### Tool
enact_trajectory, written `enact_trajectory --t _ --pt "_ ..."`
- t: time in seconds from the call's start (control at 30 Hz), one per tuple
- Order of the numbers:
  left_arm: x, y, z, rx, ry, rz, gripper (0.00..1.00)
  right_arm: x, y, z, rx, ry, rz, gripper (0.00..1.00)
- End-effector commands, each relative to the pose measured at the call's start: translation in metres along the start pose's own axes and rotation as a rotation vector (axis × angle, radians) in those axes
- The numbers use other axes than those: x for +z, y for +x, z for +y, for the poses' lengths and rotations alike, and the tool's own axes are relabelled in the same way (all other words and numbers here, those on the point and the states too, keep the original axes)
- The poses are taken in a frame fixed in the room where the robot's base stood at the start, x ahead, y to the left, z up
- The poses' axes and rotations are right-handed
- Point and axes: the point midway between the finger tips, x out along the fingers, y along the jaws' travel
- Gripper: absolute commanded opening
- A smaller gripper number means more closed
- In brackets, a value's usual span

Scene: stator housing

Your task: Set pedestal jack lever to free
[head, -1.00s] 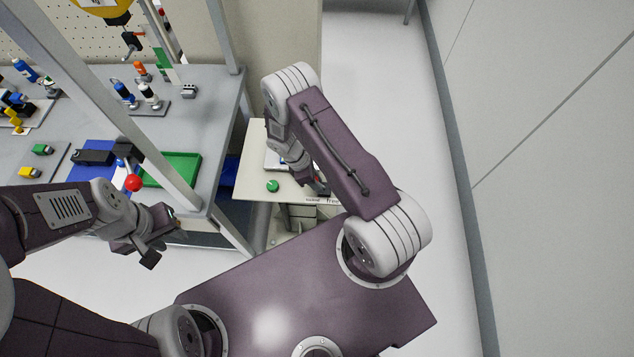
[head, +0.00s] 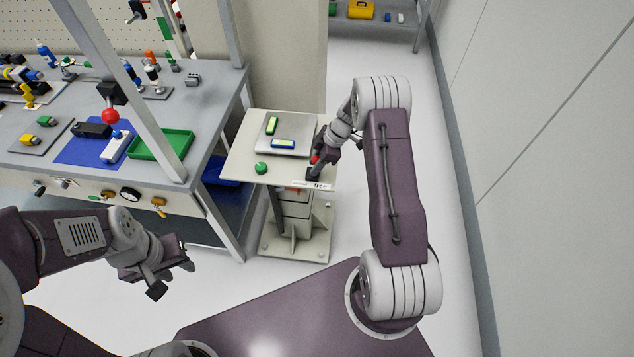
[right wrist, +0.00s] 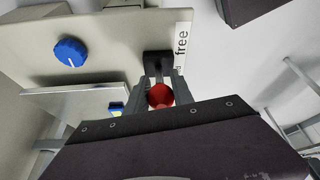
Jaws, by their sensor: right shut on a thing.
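The pedestal jack (head: 296,220) stands right of the workbench, with a pale top plate (head: 240,160) and a label (head: 318,186) on its front edge reading "free" at the right end. The lever has a red ball (head: 315,159), also seen in the right wrist view (right wrist: 160,96), and a black block (right wrist: 157,62) beside the "free" word (right wrist: 182,42). My right gripper (head: 318,168) is shut on the lever, with its fingers on either side of the red ball. The lever's exact angle is partly hidden by the fingers. My left gripper (head: 172,277) is open and empty, away from the pedestal.
A green knob (head: 261,168) is on the pedestal top; a blue knob (right wrist: 70,52) shows in the right wrist view. A grey plate (head: 268,143) carries small parts. The workbench (head: 205,165) with a green tray (head: 160,158) stands left. Floor to the right is clear.

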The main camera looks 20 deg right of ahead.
Motion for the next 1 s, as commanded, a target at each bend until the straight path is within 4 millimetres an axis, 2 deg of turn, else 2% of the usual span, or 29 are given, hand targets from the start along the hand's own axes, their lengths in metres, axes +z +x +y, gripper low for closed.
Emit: enact_trajectory --t 0.03,0.1,0.3,0.4,0.53,0.7,1.0 --pt "0.003 0.03 -0.001 0.0 0.0 0.0 0.36 0.01 0.012 0.002 0.017 0.002 0.037 0.0" --pt "0.005 0.05 -0.001 0.0 0.0 0.0 0.36 0.012 0.012 0.002 0.028 -0.001 0.095 0.0" --pt "0.01 0.1 -0.002 0.0 0.0 0.0 0.36 0.017 0.011 0.0 0.054 -0.01 0.239 0.0" --pt "0.012 0.119 -0.002 0.0 0.0 0.0 0.36 0.019 0.009 -0.001 0.063 -0.013 0.295 0.0" --pt "0.014 0.136 -0.003 0.0 0.0 0.0 0.36 0.019 0.007 -0.002 0.072 -0.016 0.351 0.0" --pt "0.015 0.149 -0.003 0.0 0.0 0.0 0.36 0.019 0.004 -0.003 0.077 -0.018 0.398 0.0" --pt "0.016 0.153 -0.003 0.0 0.0 0.0 0.36 0.018 0.001 -0.004 0.078 -0.018 0.421 0.0"
